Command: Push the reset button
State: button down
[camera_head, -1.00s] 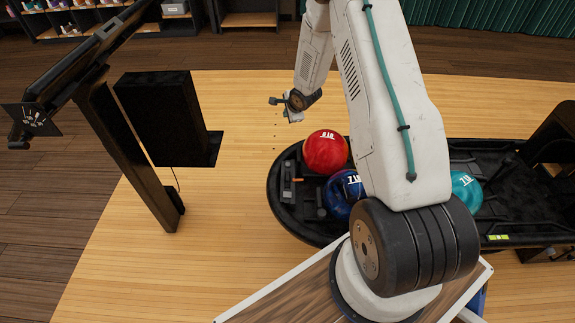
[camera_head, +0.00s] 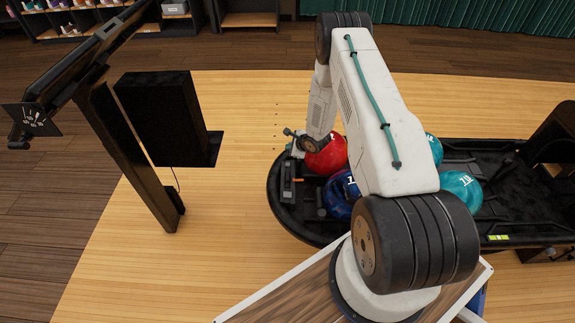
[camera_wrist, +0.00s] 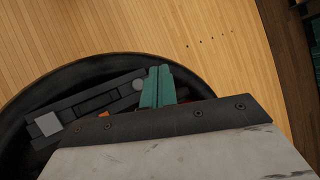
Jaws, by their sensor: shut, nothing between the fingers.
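My gripper (camera_head: 295,146) is over the far left end of the ball return, beside the red ball. In the wrist view its green fingers (camera_wrist: 159,84) are together and empty. A dark control panel (camera_head: 288,180) lies along the ball return's rounded left end. I cannot read any label to tell which is the reset button. Contact with the panel cannot be seen.
A red ball (camera_head: 326,158), a blue ball (camera_head: 340,198) and teal balls (camera_head: 461,190) sit in the black ball return (camera_head: 400,236). A black post with a box-like screen (camera_head: 160,118) stands to the left. The wooden floor between is clear.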

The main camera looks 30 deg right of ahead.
send_over(290, 167)
jog(key=shift+a+f, duration=0.1)
jog(key=shift+f, duration=3.9)
jog(key=shift+f, duration=0.15)
jog(key=shift+f, duration=0.25)
jog(key=shift+f, duration=0.45)
jog(key=shift+r, duration=0.9)
jog(key=shift+r, duration=2.5)
